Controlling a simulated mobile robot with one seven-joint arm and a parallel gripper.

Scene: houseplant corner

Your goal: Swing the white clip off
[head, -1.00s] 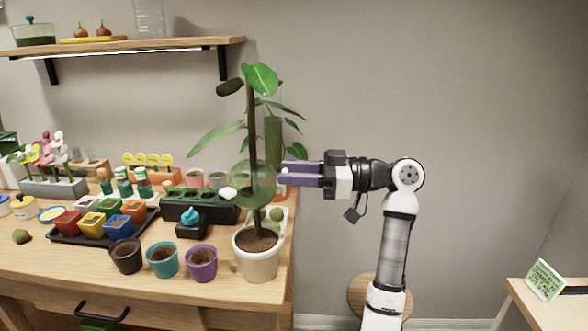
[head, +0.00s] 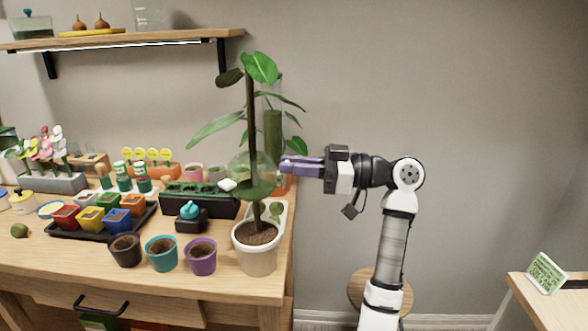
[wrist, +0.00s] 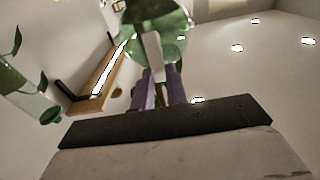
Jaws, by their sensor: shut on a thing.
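A round pod (head: 249,171), clear above and green below, sits around the brown stem of the potted plant (head: 249,110). My gripper (head: 284,164) is at the pod's right side, with its purple fingers closed together. In the wrist view, my gripper (wrist: 160,80) is shut on a pale strip, which looks like the white clip (wrist: 152,52), and the strip reaches up against the green pod (wrist: 165,22). In the head view the fingers mostly hide the clip. Another white piece (head: 227,184) shows at the pod's left side.
The plant's white pot (head: 256,262) stands at the table's right front corner. Purple (head: 200,259), teal (head: 161,255) and dark (head: 124,250) soil pots stand to its left. A shelf (head: 130,42) hangs above.

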